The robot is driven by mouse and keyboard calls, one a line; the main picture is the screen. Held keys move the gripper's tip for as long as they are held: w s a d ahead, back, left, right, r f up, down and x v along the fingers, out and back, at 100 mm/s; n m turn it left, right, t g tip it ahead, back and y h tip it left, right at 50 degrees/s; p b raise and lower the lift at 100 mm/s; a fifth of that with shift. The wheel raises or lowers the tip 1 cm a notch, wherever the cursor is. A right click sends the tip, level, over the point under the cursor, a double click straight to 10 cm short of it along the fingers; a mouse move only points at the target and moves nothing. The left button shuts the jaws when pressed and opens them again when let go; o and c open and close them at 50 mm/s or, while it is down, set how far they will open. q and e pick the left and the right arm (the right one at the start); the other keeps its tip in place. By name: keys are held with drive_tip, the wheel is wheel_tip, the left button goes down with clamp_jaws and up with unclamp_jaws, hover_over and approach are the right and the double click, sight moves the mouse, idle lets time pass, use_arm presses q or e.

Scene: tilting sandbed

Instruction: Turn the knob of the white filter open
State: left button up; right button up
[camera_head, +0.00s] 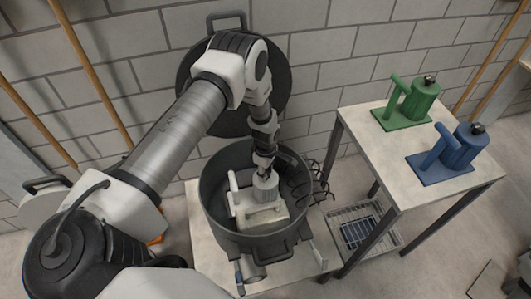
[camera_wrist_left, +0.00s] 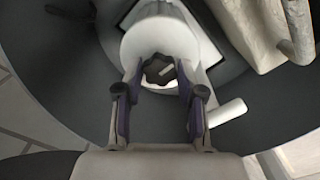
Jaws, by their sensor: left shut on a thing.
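The white filter (camera_head: 256,214) sits inside a large dark pot (camera_head: 205,190); it has a cylinder on a pale block-like base. My left gripper (camera_head: 264,170) reaches down into the pot from above, over the filter's cylinder. In the left wrist view, the white cylinder (camera_wrist_left: 160,38) carries a dark lobed knob (camera_wrist_left: 158,70) with a light mark. The two fingers of my left gripper (camera_wrist_left: 159,84) are on either side of this knob and shut on it. My right gripper is not in view.
A side table (camera_head: 382,150) at the right bears a green filter (camera_head: 410,102) and a blue filter (camera_head: 454,152). A wire basket (camera_head: 362,232) is below it. A dark coil (camera_head: 304,188) lies at the pot's right inner side. The pot's wall surrounds my gripper.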

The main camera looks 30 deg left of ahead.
sight(266, 173)
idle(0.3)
use_arm(q)
drive_tip(key=o, duration=1.1)
drive_tip(key=shift+o, duration=0.2)
wheel_tip(266, 173, up, 12)
